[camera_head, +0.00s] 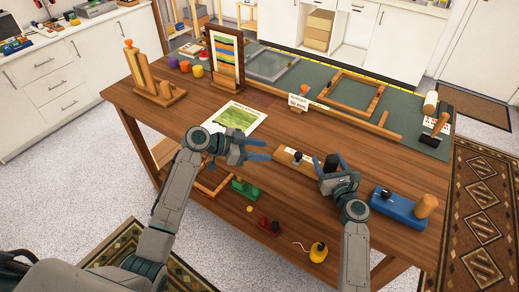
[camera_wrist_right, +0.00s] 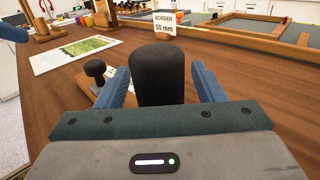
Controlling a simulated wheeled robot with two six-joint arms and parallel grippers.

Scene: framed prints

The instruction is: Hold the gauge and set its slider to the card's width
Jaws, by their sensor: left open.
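The gauge (camera_head: 294,165) is a light wooden bar near the table's front edge. It has a small black slider knob (camera_head: 298,156) at its left and a thick black handle (camera_head: 331,161) at its right. My left gripper (camera_head: 264,151) is open and empty, just left of the gauge. The white card (camera_head: 299,102), reading "BORDER 50 mm", stands behind the gauge; the wrist view shows it too (camera_wrist_right: 165,22).
A green print (camera_head: 236,118) lies left of the card. A framed print (camera_head: 226,55) and paint pots stand behind. A wooden frame (camera_head: 352,94) lies on the green mat. A blue block with a wooden knob (camera_head: 400,208) sits right of my right gripper.

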